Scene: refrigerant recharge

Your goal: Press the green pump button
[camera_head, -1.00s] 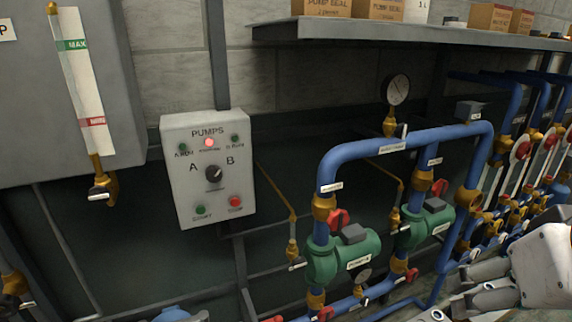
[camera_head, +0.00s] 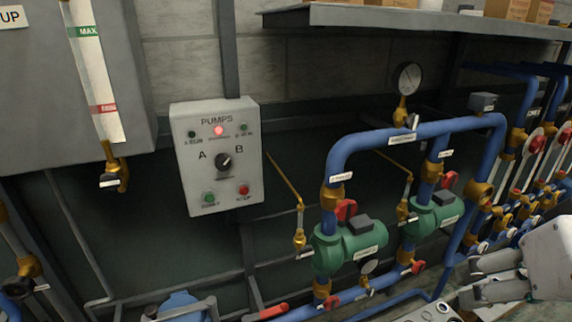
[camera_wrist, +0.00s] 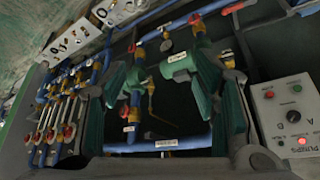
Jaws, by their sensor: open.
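The grey pump control box (camera_head: 222,172) hangs on the wall left of centre in the head view. Its green button (camera_head: 208,198) is at the lower left, beside a red button (camera_head: 243,190). Above them is a black A/B selector knob (camera_head: 223,161), and a red lamp (camera_head: 218,130) is lit. My gripper (camera_head: 497,279) is at the lower right, well apart from the box. In the wrist view my gripper (camera_wrist: 163,85) is open and empty. The box also shows there upside down at the right edge (camera_wrist: 280,118), with the green button (camera_wrist: 297,88) visible.
Blue pipes (camera_head: 345,150) with green pumps (camera_head: 348,248), red valves and a gauge (camera_head: 408,77) stand between my gripper and the box. A shelf (camera_head: 420,24) with boxes is above. A grey tank (camera_head: 70,95) is at the left. Space before the box looks clear.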

